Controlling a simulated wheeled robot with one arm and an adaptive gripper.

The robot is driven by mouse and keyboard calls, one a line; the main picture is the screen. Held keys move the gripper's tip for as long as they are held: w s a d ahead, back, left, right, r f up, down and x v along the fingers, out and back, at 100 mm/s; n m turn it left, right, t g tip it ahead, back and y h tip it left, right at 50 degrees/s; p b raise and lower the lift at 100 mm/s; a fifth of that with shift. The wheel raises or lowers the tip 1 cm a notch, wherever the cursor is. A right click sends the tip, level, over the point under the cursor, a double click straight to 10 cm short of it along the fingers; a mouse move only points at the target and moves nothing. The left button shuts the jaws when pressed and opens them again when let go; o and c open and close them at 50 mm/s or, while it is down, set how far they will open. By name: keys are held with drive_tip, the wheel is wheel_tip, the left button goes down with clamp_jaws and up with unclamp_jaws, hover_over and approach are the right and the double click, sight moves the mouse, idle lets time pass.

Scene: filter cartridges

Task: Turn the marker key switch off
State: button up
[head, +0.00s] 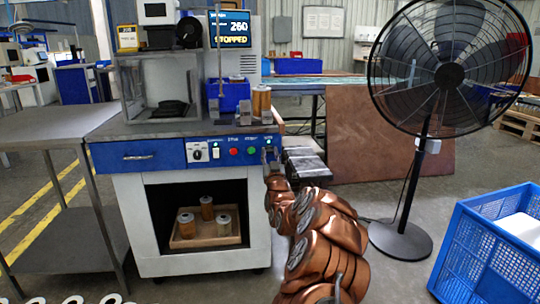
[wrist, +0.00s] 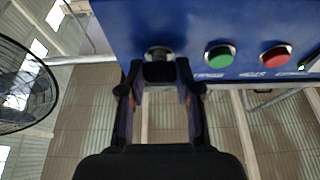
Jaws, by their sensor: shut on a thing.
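The marker key switch (wrist: 158,52) is at the end of the blue control panel (head: 225,150), beside the green button (wrist: 219,56). In the wrist view, which looks upside down, my gripper (wrist: 158,72) is shut around the key switch, one finger on each side. The fingers hide most of it, so its turned position cannot be told. In the head view my gripper (head: 270,157) meets the right end of the panel and covers the switch. The marker's screen (head: 230,29) shows 260 and STOPPED.
A red button (head: 234,151) and a selector knob (head: 200,152) are on the panel. Filter cartridges (head: 207,208) stand on a tray in the bay below. A black fan (head: 448,75) and a blue crate (head: 490,245) stand to the right. A metal side table (head: 60,125) is at left.

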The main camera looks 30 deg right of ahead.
clamp_jaws()
drive_tip(key=shift+n, duration=0.4)
drive_tip(key=n+g+y, duration=0.1)
drive_tip(key=n+y, duration=0.2)
drive_tip(key=n, duration=0.4)
drive_tip(key=n+y+p, duration=0.1)
drive_tip(key=n+y, duration=0.2)
drive_tip(key=n, duration=0.4)
drive_tip(key=n+g+y, duration=0.1)
drive_tip(key=n+y, duration=0.1)
drive_tip(key=n, duration=0.5)
drive_tip(key=shift+s+d+r+n+g+y, duration=0.1)
drive_tip(key=shift+d+r+n+g+y, duration=0.1)
drive_tip(key=shift+r+n+g+y, duration=0.15)
drive_tip(key=o, duration=1)
unclamp_jaws()
drive_tip(key=shift+f, duration=0.1)
